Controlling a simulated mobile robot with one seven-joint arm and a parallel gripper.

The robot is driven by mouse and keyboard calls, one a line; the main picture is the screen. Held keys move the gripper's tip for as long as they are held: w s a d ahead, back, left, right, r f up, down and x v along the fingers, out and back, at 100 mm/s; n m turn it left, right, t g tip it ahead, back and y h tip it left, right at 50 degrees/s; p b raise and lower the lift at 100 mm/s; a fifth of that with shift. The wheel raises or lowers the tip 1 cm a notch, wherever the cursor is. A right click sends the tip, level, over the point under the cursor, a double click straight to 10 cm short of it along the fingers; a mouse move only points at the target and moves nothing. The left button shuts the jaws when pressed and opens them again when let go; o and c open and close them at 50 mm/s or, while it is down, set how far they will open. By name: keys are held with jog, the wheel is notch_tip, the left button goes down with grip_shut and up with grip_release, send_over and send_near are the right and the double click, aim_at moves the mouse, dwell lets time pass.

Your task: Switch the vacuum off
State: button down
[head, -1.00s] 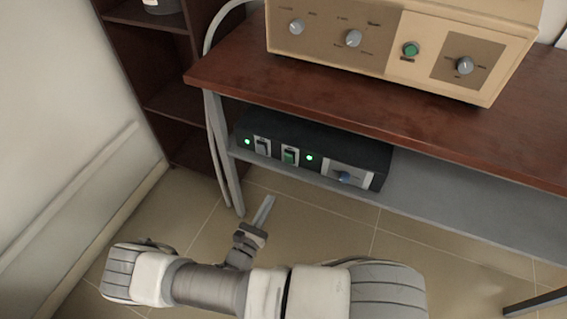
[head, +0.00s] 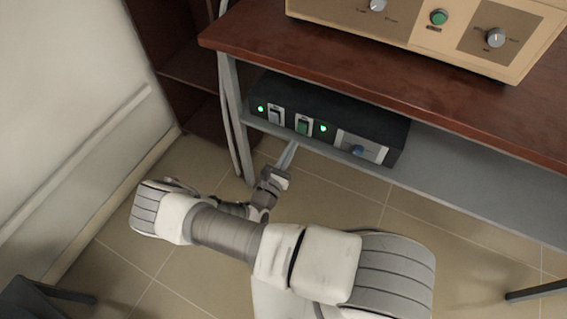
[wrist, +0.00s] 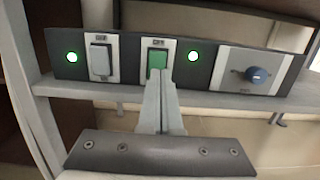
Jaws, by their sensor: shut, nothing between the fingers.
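A black control box (head: 330,115) sits on the grey shelf under the table. Its front has a grey rocker switch (wrist: 100,59), a green rocker switch (wrist: 157,60) and two lit green lamps, one at the left end (wrist: 71,57) and one right of the green switch (wrist: 194,57). Which switch is for the vacuum I cannot tell; the small labels are not clearly legible. My gripper (wrist: 161,80) is shut and empty. Its fingertips are just in front of the green switch and overlap its lower part in the wrist view; whether they touch is unclear. In the head view, my gripper (head: 291,147) is by the shelf's front edge.
The box also has a blue knob (wrist: 258,75) on a pale panel at its right. A beige furnace unit (head: 420,30) stands on the brown tabletop (head: 300,62) above. A table leg (head: 235,120) and cables are left of the box. The shelf to the right is clear.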

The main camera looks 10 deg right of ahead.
aim_at(302, 128)
jog(key=b+x, duration=0.1)
jog(key=x, duration=0.4)
jog(key=shift+w+d, duration=0.1)
jog(key=shift+r, duration=0.1)
jog(key=shift+w+d+r+p, duration=0.2)
jog(key=shift+r+p, duration=0.2)
jog(key=shift+p, duration=0.8)
jog(key=shift+f+g+y, duration=0.3)
jog(key=shift+f, duration=0.05)
jog(key=shift+a, duration=0.15)
